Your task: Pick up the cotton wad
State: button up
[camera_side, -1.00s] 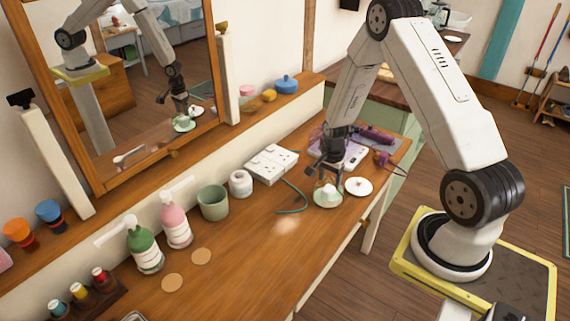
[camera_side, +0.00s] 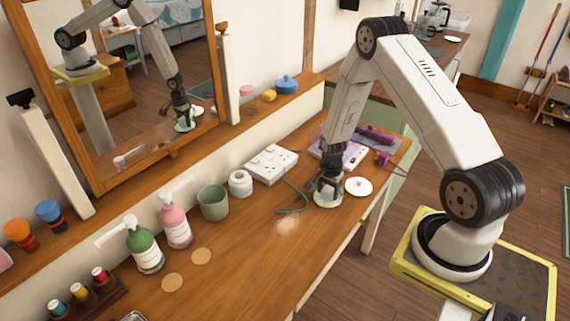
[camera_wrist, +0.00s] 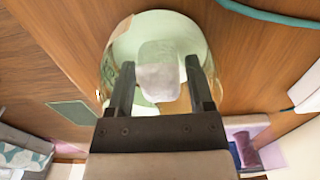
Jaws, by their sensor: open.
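The cotton wad (camera_wrist: 158,78) is a pale, soft-looking lump in a light green round dish (camera_wrist: 158,27). In the wrist view it lies between the two fingers of my gripper (camera_wrist: 160,82), which are open with one on each side of it. I cannot tell whether the fingers touch it. In the side view my gripper (camera_side: 327,187) is down at the dish (camera_side: 329,203) on the wooden table, and it mostly hides the wad.
A white round lid (camera_side: 359,187) lies right of the dish. A purple device (camera_side: 350,153) lies behind.

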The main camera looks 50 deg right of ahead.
aim_at(328, 188)
jog(key=shift+c, duration=0.2)
grip_shut()
jog(key=shift+r, duration=0.15)
jog(key=shift+r, duration=4.9)
